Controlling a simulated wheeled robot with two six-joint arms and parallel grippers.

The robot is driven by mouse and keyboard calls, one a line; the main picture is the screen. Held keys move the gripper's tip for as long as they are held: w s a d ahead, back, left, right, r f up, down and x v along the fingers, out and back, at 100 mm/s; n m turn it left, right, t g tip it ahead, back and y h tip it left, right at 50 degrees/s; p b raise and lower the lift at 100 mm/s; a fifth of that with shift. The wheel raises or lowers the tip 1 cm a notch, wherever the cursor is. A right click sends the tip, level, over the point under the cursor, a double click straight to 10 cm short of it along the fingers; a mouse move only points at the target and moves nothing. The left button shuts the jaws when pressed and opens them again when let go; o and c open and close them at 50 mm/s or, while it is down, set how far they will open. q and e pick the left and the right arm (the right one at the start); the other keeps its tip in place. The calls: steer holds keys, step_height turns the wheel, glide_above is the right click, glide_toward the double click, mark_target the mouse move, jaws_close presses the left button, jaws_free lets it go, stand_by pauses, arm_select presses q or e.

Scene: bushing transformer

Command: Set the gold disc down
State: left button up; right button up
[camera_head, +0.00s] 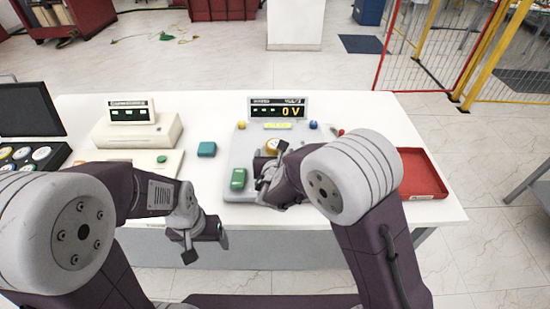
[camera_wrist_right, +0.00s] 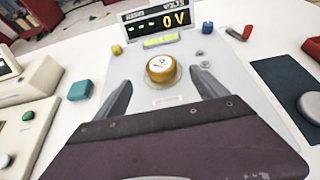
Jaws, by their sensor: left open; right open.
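The gold disc (camera_wrist_right: 161,69) sits on a round seat on the light grey panel of the tester (camera_wrist_right: 125,70). In the head view the disc (camera_head: 271,146) is partly covered by my right gripper (camera_head: 270,165). In the right wrist view my right gripper (camera_wrist_right: 160,95) is open, with its fingers apart on either side and short of the disc, not touching it. My left gripper (camera_head: 205,243) is open and empty in front of the table's near edge, left of the tester.
The tester's display (camera_head: 277,107) reads 0 V. A green block (camera_head: 238,179) lies on the panel and a teal block (camera_head: 207,149) on the white table. A red tray (camera_head: 420,173) is at the right. A cream device (camera_head: 137,130) and a black case (camera_head: 30,110) stand left.

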steer(key=shift+v, duration=1.25)
